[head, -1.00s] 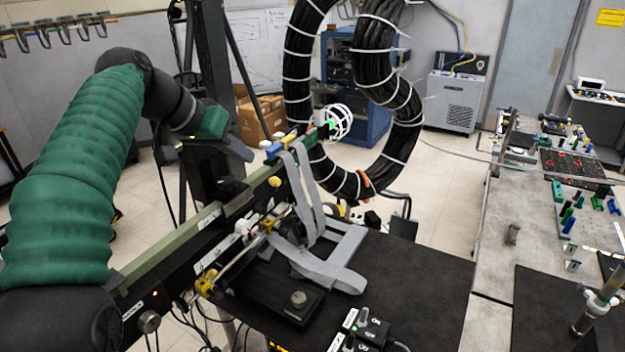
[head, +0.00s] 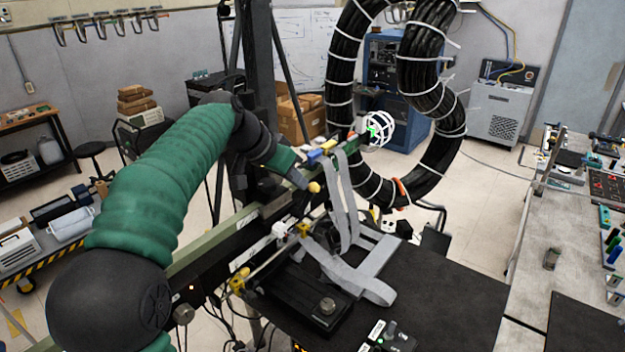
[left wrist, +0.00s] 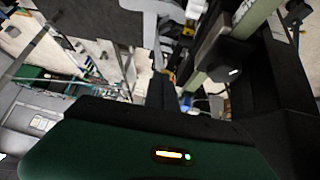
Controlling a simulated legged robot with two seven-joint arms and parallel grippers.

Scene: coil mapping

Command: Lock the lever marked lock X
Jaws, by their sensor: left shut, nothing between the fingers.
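A lever with a round yellow knob (head: 314,187) stands up from the long green rail (head: 215,240). Blue and yellow blocks (head: 318,154) sit at the rail's far end. White label plates (head: 240,258) are on the rail's side, but I cannot read which says lock X. My left gripper (head: 303,182) reaches in from the upper left, its fingers shut and empty close to the yellow knob. I cannot tell whether they touch. In the left wrist view the green hand (left wrist: 170,155) fills the bottom, and the dark fingers (left wrist: 160,95) point towards the rail. My right gripper is out of view.
Grey straps (head: 345,205) hang right beside the knob. A dark upright post (head: 258,85) stands behind my left wrist. A thick black cable coil (head: 345,75) hangs beyond the rail. The black tabletop (head: 450,285) at right is mostly clear.

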